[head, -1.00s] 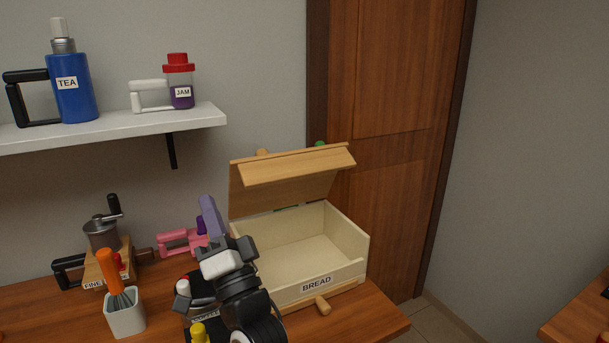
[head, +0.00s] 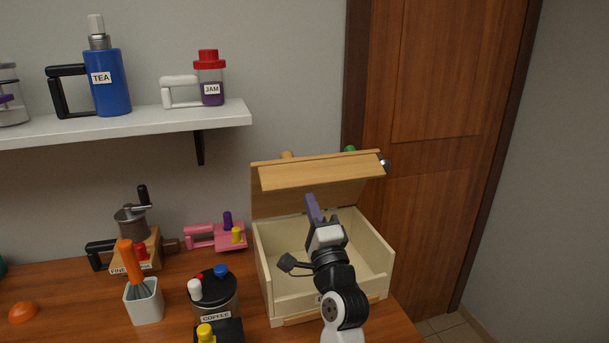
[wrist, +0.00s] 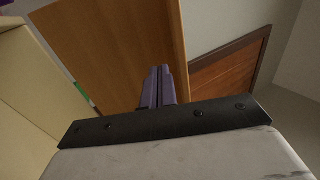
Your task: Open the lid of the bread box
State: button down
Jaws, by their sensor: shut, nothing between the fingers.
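The bread box (head: 262,262) is a cream wooden box at the right end of the counter. Its wooden lid (head: 320,172) stands raised at the back, with its front flap tilted forward. The inside of the box looks empty where it shows. My gripper (head: 311,200) has purple fingers and is shut and empty. It is over the box, in front of the raised lid; I cannot tell whether it touches the lid. In the wrist view the shut fingers (wrist: 158,85) point toward the lid panel (wrist: 115,50). My arm hides most of the BREAD label.
A coffee jar (head: 215,297) stands left of the box. A whisk cup (head: 145,302), a grinder (head: 132,225) and a pink-handled item (head: 205,237) are farther left. A shelf (head: 150,122) holds tea and jam bottles. A wooden door (head: 430,150) is behind right.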

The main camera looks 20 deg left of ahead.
aim_at(300, 167)
jog(key=p+x, duration=0.2)
jog(key=x, duration=0.4)
jog(key=shift+w+a+r, duration=0.1)
jog(key=x, duration=0.2)
jog(key=p+x, duration=0.1)
jog(key=shift+w+a+r, duration=0.1)
jog(key=shift+w+r, duration=0.1)
jog(key=shift+r, duration=0.2)
jog(key=shift+w+a, duration=0.15)
jog(key=shift+w, duration=0.1)
jog(key=shift+s+f, duration=0.1)
